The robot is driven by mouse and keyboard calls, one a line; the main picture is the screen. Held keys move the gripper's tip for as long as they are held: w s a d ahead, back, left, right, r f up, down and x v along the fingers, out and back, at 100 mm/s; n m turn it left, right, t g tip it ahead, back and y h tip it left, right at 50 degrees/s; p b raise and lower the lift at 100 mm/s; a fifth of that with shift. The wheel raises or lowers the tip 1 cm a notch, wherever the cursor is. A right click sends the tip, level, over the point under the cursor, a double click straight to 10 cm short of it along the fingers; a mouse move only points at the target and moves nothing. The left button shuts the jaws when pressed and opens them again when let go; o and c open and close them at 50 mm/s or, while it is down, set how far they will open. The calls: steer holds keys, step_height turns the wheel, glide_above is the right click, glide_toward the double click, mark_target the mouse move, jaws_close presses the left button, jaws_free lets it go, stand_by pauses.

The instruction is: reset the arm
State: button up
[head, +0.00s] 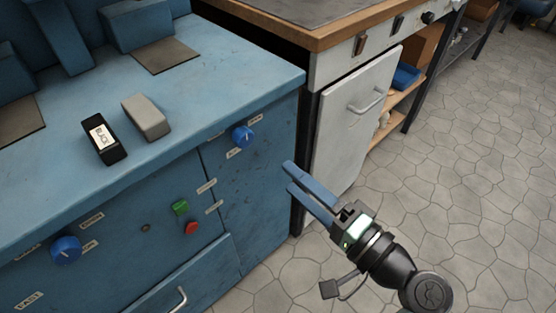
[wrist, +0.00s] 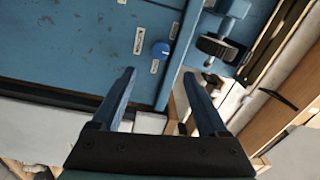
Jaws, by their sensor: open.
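My gripper (head: 288,176) is in the head view, with two blue fingers pointing up and left. It stands open and empty in front of the right end of the blue machine (head: 265,85), apart from it. In the wrist view the open fingers (wrist: 165,75) have nothing between their tips. Beyond them is the blue machine front with a blue knob (wrist: 161,49), which the fingers do not touch.
A black box labelled BLACK (head: 105,138) and a grey block (head: 146,117) lie on the machine top. Its front has a blue knob (head: 243,135), a green button (head: 180,207) and a red button (head: 191,228). A white cabinet door (head: 352,125) stands behind my gripper. The tiled floor (head: 480,180) at right is clear.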

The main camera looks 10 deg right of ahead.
steer(key=shift+s+d, duration=0.4)
steer(key=shift+s, duration=0.15)
steer(key=w+a+r+n+t+h, duration=0.2)
steer(key=w+r, duration=0.1)
steer(key=r, duration=0.4)
steer(key=w+a+r+n+t+h, duration=0.1)
steer(key=w+r+n+h, duration=0.15)
steer(key=r, duration=0.55)
steer(key=w+a+r+n+t+h, duration=0.2)
steer(key=w+r, duration=0.1)
steer(key=r, duration=0.4)
steer(key=s+a+r+n+t+h, duration=0.15)
steer(key=s+r+t, duration=0.35)
steer(key=r, duration=0.6)
steer(key=s+a+r+n+t+h, duration=0.1)
steer(key=s+a+r+t+h, duration=0.15)
steer(key=s+r, duration=0.7)
step_height(320, 180, up, 33)
steer(key=w+p, duration=0.2)
steer(key=p, duration=3)
steer(key=shift+w+d, duration=0.2)
steer(key=shift+d, duration=0.15)
